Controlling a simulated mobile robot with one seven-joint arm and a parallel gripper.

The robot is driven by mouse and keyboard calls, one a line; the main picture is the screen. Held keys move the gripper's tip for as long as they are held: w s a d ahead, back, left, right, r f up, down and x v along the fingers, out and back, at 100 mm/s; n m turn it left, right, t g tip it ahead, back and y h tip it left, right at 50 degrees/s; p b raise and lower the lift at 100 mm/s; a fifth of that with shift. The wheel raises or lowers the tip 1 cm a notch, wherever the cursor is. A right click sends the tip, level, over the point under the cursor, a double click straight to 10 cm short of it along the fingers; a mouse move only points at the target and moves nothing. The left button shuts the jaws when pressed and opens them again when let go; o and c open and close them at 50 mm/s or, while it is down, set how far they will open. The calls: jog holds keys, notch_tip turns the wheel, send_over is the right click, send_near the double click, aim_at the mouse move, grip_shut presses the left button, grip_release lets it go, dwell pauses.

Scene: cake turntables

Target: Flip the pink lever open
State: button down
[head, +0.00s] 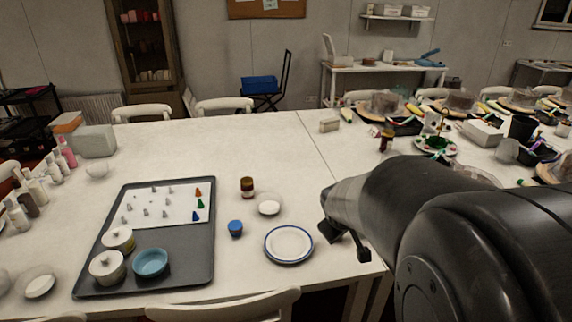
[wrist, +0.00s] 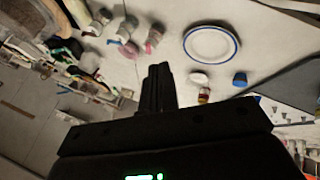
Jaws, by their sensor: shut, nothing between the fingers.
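I cannot make out a pink lever for certain in either view. In the wrist view my gripper (wrist: 157,80) has its two dark fingers together, with nothing held, above the white table (wrist: 172,20). A small pinkish item (wrist: 152,40) shows just past the fingertips in that view, too blurred to identify. In the head view my dark arm comes in from the right and ends over the table's right front edge, right of a blue-rimmed white plate (head: 289,244). My fingertips are not clear there.
A grey tray (head: 190,272) with pots and nozzles lies at left. A blue cup (head: 235,228), a brown jar (head: 247,186) and a small white dish (head: 268,207) stand between tray and plate. Turntables and tools crowd the right table.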

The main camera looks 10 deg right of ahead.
jog(key=w+d+f+n+t+y, duration=0.1)
jog(key=w+d+f+n+y, duration=0.1)
jog(key=w+f, duration=0.5)
jog(key=shift+w+d+f+n, duration=0.4)
jog(key=shift+d+n, duration=0.1)
jog(key=shift+d, duration=0.4)
jog(key=w+d+f, duration=0.3)
jog(key=w+f, duration=0.5)
jog(key=shift+w+d, duration=0.25)
jog(key=shift+w, duration=0.15)
dwell(0.4)
